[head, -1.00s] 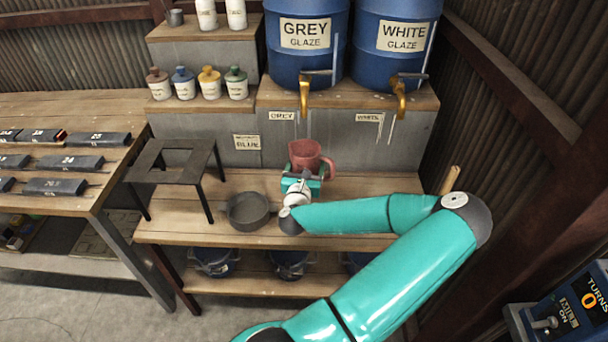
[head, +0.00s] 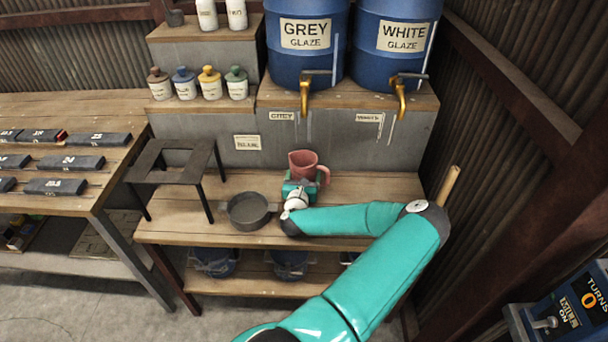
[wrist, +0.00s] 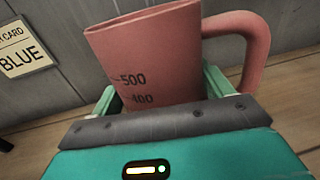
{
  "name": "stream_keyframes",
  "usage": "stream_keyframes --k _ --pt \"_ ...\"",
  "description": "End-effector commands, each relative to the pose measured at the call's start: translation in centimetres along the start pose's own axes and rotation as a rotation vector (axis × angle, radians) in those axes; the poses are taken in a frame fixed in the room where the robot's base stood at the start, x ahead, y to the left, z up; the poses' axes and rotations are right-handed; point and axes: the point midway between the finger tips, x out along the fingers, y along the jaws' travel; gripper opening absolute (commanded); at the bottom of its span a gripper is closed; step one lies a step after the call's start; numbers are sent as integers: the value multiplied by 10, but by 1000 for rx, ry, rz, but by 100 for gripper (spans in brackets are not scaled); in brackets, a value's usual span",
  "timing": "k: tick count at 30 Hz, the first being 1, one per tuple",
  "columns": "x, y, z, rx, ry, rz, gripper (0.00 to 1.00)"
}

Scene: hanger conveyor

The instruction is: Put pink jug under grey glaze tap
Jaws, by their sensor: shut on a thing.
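The pink jug (head: 303,163) is upright at the back of the wooden bench, its handle to the right. My gripper (head: 300,181) is shut on the jug from the front; in the wrist view its fingers (wrist: 160,100) sit on both sides of the jug (wrist: 150,55), which has 500 and 400 marks. I cannot tell whether the jug's base touches the bench. The grey glaze tap (head: 304,98) is a brass spout on the blue GREY GLAZE barrel (head: 303,60), above and behind the jug.
The WHITE GLAZE barrel (head: 392,55) with its own brass tap (head: 400,98) stands to the right. A dark round pan (head: 249,210) and a black metal stand (head: 175,163) are left of the jug. Several small glaze bottles (head: 210,83) stand on the step. A wooden stick (head: 450,185) is at right.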

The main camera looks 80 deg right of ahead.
Motion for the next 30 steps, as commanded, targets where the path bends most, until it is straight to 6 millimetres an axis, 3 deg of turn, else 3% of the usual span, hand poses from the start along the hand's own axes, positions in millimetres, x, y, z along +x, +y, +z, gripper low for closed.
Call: stream_keyframes --k 5,6,8,17,20,30 --pt "0 0 -3 0 -2 0 37" --pt "0 0 -3 0 0 0 86" --pt "0 0 -3 0 0 0 98" --pt "0 0 0 0 0 0 100" --pt "-9 0 0 1 2 1 100" --pt "-79 0 0 1 3 2 100"
